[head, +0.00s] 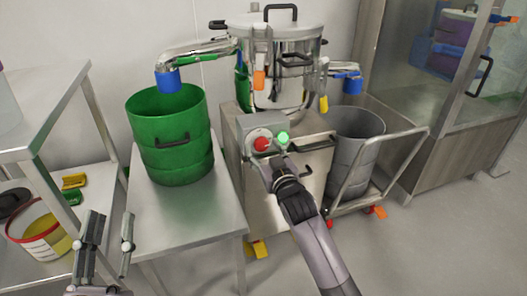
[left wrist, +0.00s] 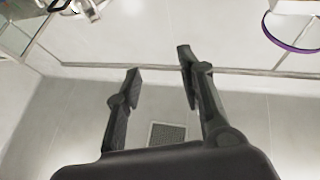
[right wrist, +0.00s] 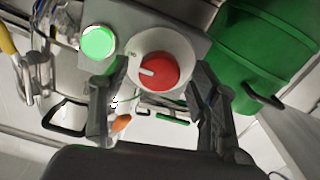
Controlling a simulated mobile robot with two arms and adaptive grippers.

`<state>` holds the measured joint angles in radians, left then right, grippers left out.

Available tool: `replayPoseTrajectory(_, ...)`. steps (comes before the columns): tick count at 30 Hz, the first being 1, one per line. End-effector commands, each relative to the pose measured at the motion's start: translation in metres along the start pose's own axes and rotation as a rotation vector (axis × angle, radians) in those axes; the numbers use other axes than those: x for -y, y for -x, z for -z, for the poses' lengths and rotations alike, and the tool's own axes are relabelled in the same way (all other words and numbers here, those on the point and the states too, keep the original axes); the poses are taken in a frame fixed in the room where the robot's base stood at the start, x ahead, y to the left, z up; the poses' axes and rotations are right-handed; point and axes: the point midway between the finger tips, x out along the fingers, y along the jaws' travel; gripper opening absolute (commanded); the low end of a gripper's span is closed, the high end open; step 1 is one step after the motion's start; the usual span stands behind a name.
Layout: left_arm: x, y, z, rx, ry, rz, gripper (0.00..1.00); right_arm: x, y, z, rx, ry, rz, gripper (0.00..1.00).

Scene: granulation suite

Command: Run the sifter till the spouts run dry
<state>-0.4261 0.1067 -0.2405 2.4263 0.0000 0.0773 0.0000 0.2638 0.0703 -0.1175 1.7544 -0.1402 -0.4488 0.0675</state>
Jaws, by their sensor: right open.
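The steel sifter (head: 285,45) stands on a steel cabinet. Its left spout (head: 195,50) ends in a blue sleeve (head: 168,80) over a green drum (head: 172,135). Its right spout (head: 345,69) points over a grey bin (head: 352,150). I see no stream below the left sleeve; the drum's contents are hidden. The control box carries a red knob (head: 262,144) and a lit green button (head: 283,138). My right gripper (right wrist: 158,70) is open, its fingers either side of the red knob (right wrist: 158,72); contact is unclear. My left gripper (head: 110,225) is open and empty at the lower left.
The green drum stands on a steel table (head: 195,215). The grey bin sits on a wheeled trolley (head: 375,185). A shelf (head: 45,105) at left has a red-and-white tub (head: 38,235) below. A glass-doored cabinet (head: 440,150) stands at right. Floor at the lower right is clear.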

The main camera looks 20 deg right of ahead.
Motion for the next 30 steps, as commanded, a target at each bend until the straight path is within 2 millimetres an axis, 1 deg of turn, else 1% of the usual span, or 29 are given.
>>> replayPoseTrajectory(3,-0.0009,0.0003,0.0070,-0.042,0.002,-0.002,0.36,0.0002,-0.0061,-0.0001,0.000,0.000,0.000,0.56)
replayPoseTrajectory(6,-0.0012,0.0003,0.0098,-0.055,0.002,-0.002,0.36,0.0002,-0.0080,0.0004,0.000,0.000,0.000,0.56)
replayPoseTrajectory(13,-0.0012,0.0002,0.0104,-0.057,0.002,-0.002,0.36,0.0001,-0.0080,0.0005,0.000,0.000,0.000,0.56)
replayPoseTrajectory(30,-0.0013,0.0003,0.0097,-0.055,0.002,-0.002,0.36,0.0002,-0.0077,0.0003,0.000,0.000,0.000,0.18)
